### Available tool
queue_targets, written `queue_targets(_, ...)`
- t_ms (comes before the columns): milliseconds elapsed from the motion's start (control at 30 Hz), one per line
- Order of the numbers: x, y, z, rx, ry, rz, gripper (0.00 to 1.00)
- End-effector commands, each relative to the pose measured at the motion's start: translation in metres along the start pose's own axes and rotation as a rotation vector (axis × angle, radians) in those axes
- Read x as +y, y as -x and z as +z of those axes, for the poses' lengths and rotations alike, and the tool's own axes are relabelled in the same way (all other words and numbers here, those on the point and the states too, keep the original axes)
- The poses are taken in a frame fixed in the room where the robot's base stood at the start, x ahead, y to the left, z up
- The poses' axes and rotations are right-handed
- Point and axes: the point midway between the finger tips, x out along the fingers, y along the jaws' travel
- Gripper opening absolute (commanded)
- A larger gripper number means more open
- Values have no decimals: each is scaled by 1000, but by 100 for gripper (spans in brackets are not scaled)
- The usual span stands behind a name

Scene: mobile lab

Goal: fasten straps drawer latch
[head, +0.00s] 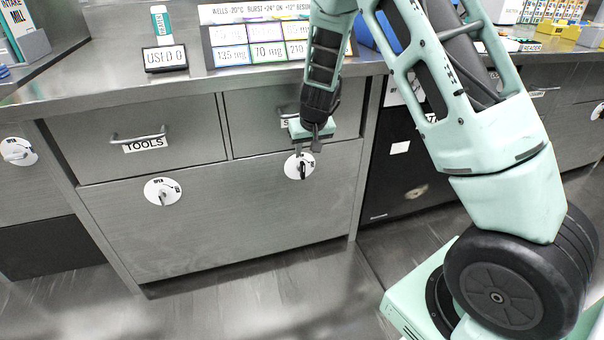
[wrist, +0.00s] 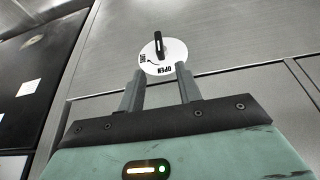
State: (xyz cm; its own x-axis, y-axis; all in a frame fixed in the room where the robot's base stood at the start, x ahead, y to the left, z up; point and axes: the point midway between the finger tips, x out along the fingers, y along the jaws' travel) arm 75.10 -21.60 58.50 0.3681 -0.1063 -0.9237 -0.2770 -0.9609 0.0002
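The straps drawer (head: 265,112) is at the right of the upper row and looks closed; its label and handle are mostly hidden behind my gripper. Below it is a round white latch dial (head: 292,170) with a dark lever (head: 302,170) that hangs downward. In the wrist view the dial (wrist: 150,65) lies just beyond my fingertips, its lever (wrist: 158,43) upright in the picture. The word OPEN shows on the dial; a second word is too small to read. My gripper (wrist: 160,68) is open and empty, fingers apart, in front of the dial. It also shows in the head view (head: 306,151).
The TOOLS drawer (head: 145,141) is to the left, closed, with a similar dial (head: 155,190) below it. A wide lower front (head: 230,215) lies beneath both. The metal counter (head: 110,75) above holds a sign board (head: 250,33) and a USED box (head: 165,57). A dark cabinet (head: 400,185) stands right.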

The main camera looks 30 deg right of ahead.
Motion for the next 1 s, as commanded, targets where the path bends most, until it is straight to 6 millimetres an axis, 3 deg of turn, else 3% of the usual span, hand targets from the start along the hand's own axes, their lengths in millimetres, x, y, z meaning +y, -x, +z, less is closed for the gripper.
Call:
queue_targets(33,1,-16,3,-3,-1,1,35)
queue_targets(200,0,-52,2,-2,0,0,35)
queue_targets(433,0,-89,1,0,0,0,35)
queue_targets(633,-1,-103,0,0,1,-1,35)
queue_targets(933,-1,-104,0,0,0,-1,35)
queue_targets(967,-1,-104,0,0,0,-1,32)
queue_targets(1000,-1,-104,0,0,0,-1,21)
